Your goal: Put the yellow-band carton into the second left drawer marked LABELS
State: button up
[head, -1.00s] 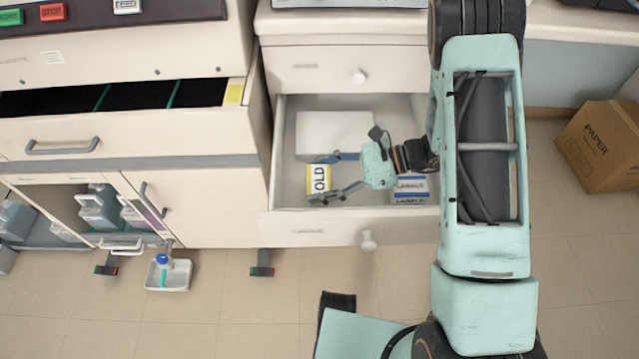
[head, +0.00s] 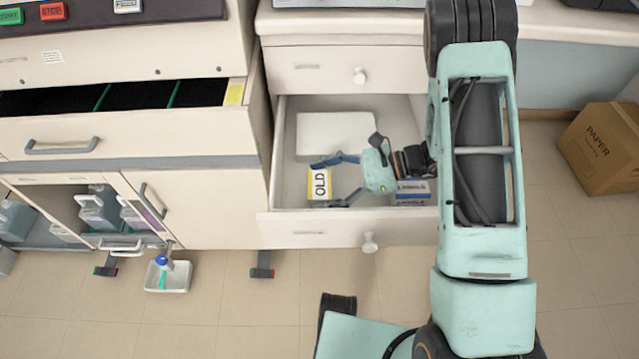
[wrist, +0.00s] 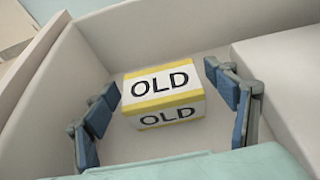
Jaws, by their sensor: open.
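The yellow-band carton (head: 319,185), white with yellow edges and the word OLD, sits in the open second drawer (head: 285,230), near its left front. It also shows in the wrist view (wrist: 163,95), resting on the drawer floor. My gripper (head: 332,180) is open inside the drawer, just right of the carton in the head view. In the wrist view its fingers (wrist: 170,100) stand on either side of the carton, with gaps to both. The LABELS marking cannot be read on the drawer front.
A white box (head: 335,133) lies at the drawer's back. A blue-and-white carton (head: 411,193) is at the right, partly hidden by my arm. The drawer walls are close around my gripper. A PAPER box (head: 603,148) stands on the floor at right.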

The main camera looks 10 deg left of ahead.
jog(key=p+v, duration=0.2)
jog(key=v, duration=1)
jog(key=shift+r, duration=0.1)
